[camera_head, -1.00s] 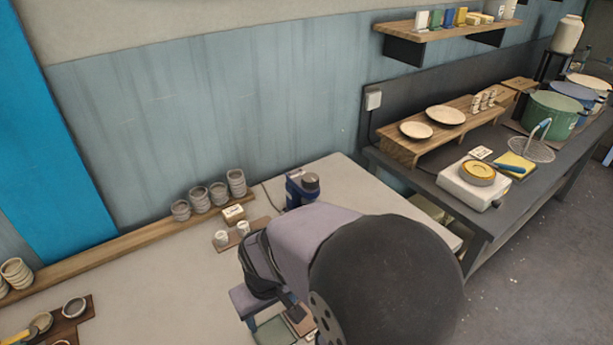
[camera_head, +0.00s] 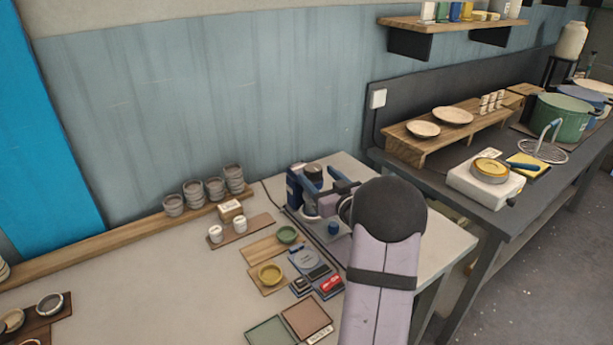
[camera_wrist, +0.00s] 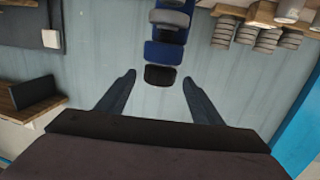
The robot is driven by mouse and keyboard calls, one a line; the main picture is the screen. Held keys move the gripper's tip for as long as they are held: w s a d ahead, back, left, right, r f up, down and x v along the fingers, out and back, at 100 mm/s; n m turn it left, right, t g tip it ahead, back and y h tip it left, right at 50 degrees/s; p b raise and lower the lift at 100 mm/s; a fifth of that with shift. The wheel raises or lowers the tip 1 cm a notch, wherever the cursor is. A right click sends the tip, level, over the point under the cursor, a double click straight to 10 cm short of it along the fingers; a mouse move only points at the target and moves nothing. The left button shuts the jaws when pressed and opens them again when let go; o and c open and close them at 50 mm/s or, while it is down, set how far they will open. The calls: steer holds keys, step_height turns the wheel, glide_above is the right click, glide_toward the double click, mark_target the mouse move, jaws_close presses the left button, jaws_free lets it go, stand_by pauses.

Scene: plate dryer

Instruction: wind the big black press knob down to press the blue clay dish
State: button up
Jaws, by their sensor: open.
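The press is a dark blue machine (camera_head: 294,185) at the back of the table, with a dark round knob (camera_head: 314,168) on top. In the wrist view the dark knob (camera_wrist: 160,76) shows between and beyond my two fingertips, with the blue press body (camera_wrist: 165,50) behind it. My gripper (camera_head: 322,178) is open and empty at the press, its fingers spread to either side of the knob in the wrist view; I cannot tell whether they touch it. I cannot make out a blue clay dish; my gripper and arm cover part of the press.
A green dish (camera_head: 287,234) and a yellow dish (camera_head: 270,274) sit on wooden boards in front of the press. Stacked grey bowls (camera_head: 215,188) and white cups (camera_head: 239,224) stand left.

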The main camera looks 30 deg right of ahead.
steer(key=shift+w+d+f+t+b, duration=0.15)
steer(key=shift+w+f+t+b, duration=0.15)
steer(key=shift+w+b, duration=0.15)
steer(key=shift+w+r, duration=0.15)
steer(key=shift+r, duration=0.05)
steer(key=shift+w+d+p, duration=0.2)
steer(key=shift+w+p, duration=0.25)
steer(key=shift+w, duration=0.75)
steer(key=shift+w+d+p, duration=0.15)
steer(key=shift+w+p, duration=0.25)
steer(key=shift+w, duration=0.75)
steer(key=shift+w+d+p, duration=0.2)
steer(key=shift+w+p, duration=0.25)
steer(key=shift+w, duration=0.75)
steer(key=c, duration=1.1)
